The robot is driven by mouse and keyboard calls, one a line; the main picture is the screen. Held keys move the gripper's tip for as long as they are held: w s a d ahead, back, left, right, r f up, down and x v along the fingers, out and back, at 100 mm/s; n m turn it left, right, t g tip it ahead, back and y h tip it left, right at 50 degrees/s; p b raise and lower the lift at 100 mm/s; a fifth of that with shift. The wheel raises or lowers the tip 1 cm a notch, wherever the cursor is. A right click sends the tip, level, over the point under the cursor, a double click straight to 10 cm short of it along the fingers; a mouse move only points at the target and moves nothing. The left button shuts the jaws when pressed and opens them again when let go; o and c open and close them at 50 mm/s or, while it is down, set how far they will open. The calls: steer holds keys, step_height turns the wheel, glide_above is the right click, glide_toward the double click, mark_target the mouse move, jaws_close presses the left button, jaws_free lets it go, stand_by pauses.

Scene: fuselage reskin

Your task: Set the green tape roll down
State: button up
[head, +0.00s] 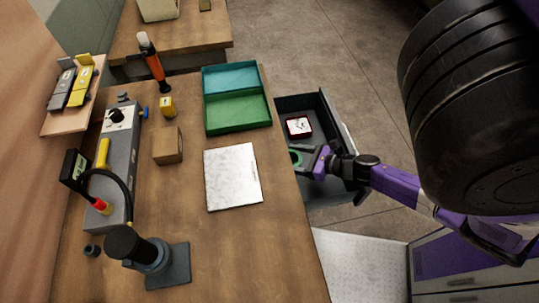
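The green tape roll (295,157) shows as a small green ring at the tip of my gripper (307,160). My gripper reaches in from the right, its purple fingers against the roll, and looks shut on it. Gripper and roll are over the open dark drawer (312,103), near the right edge of the wooden table (277,235). I cannot tell how high the roll is above the drawer. Part of the roll is hidden by the fingers.
A red-rimmed white item (298,126) lies in the drawer. On the table are a teal-and-green two-part tray (237,131), a pale marbled plate (232,178), a cardboard box (167,146) and a dark stand (178,268). The table's front middle is clear.

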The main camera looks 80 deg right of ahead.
steer(key=x, duration=0.4)
steer(key=f+x, duration=0.1)
steer(key=x, duration=0.3)
steer(key=shift+s+a+p, duration=0.1)
steer(key=shift+p, duration=0.3)
steer(key=shift+w+f, duration=0.3)
steer(key=shift+f, duration=0.2)
steer(key=shift+f, duration=0.15)
steer(key=o, duration=1.4)
steer(key=shift+c, duration=0.2)
